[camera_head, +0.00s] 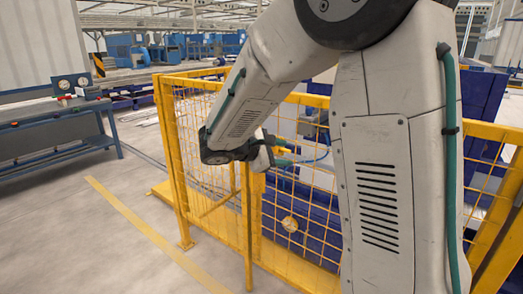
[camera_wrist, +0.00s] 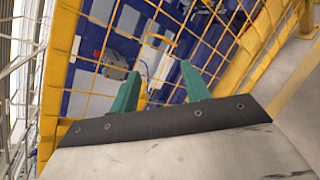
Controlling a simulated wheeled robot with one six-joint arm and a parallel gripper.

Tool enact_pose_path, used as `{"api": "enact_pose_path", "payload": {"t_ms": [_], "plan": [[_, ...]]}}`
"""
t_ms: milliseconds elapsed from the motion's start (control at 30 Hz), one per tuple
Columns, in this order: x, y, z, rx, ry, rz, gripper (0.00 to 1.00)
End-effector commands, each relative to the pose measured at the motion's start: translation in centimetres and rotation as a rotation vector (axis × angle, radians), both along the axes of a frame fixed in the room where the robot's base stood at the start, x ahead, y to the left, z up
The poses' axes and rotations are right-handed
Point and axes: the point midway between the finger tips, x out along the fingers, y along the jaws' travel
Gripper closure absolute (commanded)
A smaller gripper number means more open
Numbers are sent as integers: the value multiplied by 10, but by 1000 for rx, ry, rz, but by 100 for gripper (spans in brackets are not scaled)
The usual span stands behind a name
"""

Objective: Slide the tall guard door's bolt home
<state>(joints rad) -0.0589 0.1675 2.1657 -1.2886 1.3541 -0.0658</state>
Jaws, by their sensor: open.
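The tall guard door and its fence show as yellow framed mesh (camera_head: 247,215) in the head view; which panel is the door I cannot tell for certain. In the wrist view the yellow mesh (camera_wrist: 97,50) fills the space past my gripper. My gripper (camera_wrist: 158,88) has two teal fingers spread apart with nothing between them, pointing at the mesh. In the head view my gripper (camera_head: 283,152) is partly hidden by my arm, in front of the mesh. A small orange-yellow bar (camera_wrist: 160,39) shows beyond the fingertips; whether it is the bolt I cannot tell.
Blue machinery (camera_head: 318,205) stands behind the fence. A workbench with gauges (camera_head: 60,118) is at the left. The floor (camera_head: 75,235) at the front left is clear, with a yellow line.

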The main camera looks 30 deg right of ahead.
Motion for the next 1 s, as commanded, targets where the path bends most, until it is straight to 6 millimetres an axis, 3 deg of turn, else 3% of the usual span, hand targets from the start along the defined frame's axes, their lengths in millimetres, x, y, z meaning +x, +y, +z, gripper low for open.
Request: {"api": "enact_pose_path", "payload": {"t_ms": [33,100,200,333,567,1000], "plan": [[27,-1,-12,-70,49,62,53],[61,0,-24,-161,99,147,53],[101,6,-42,-267,154,255,53],[135,14,-61,-357,199,352,53],[156,11,-71,-407,221,408,53],[179,-48,-71,-406,219,406,53]]}}
